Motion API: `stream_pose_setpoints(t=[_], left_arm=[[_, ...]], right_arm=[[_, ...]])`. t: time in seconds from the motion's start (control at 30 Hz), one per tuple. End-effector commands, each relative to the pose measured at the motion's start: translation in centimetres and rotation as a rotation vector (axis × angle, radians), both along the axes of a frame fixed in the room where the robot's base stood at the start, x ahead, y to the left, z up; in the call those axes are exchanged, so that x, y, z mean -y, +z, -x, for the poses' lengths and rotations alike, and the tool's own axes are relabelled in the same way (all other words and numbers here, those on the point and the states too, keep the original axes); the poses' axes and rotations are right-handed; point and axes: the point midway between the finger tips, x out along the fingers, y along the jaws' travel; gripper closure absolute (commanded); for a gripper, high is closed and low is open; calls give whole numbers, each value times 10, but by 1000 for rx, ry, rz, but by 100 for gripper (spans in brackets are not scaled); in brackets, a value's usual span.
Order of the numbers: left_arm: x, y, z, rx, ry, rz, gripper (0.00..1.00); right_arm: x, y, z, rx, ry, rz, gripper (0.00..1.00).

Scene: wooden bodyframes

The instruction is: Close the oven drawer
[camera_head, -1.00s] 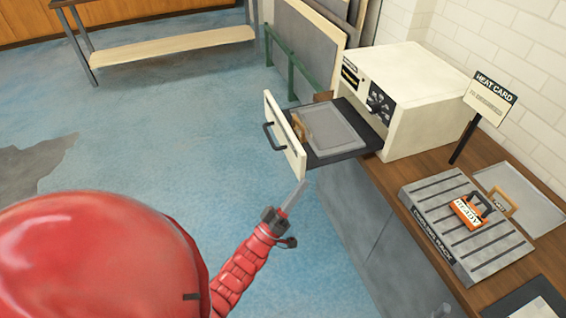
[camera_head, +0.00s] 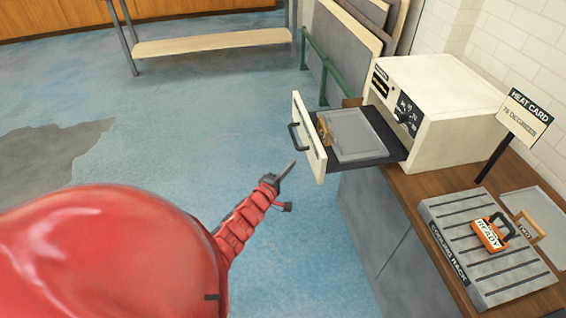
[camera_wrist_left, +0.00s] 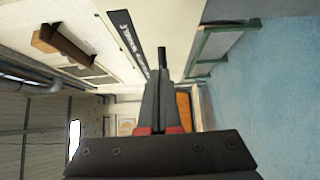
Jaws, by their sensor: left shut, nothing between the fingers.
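The oven (camera_head: 440,110) is a cream box on the bench, with a dark control panel. The cream drawer front (camera_head: 307,125) carries a black handle (camera_head: 294,140). My left gripper (camera_head: 291,166) is shut and empty, on the outer side of the drawer front, just below the handle in the head view; contact cannot be told. Its shut fingers also show in the left wrist view (camera_wrist_left: 162,65). My right gripper is not in view.
A green rail (camera_head: 323,65) stands behind the drawer. Blue floor left of the drawer is open.

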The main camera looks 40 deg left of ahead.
Motion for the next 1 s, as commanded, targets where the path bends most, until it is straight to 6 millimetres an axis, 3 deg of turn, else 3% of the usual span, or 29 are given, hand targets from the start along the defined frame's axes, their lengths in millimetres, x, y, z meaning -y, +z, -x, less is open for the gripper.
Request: stream_pose_setpoints(t=[0.23,0.43,1.0], left_arm=[[1,2,-32,0,0,4,100],[19,1,-51,1,0,3,100],[26,0,-58,2,-1,0,100]], right_arm=[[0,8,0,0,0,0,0],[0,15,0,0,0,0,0],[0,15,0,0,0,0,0]])
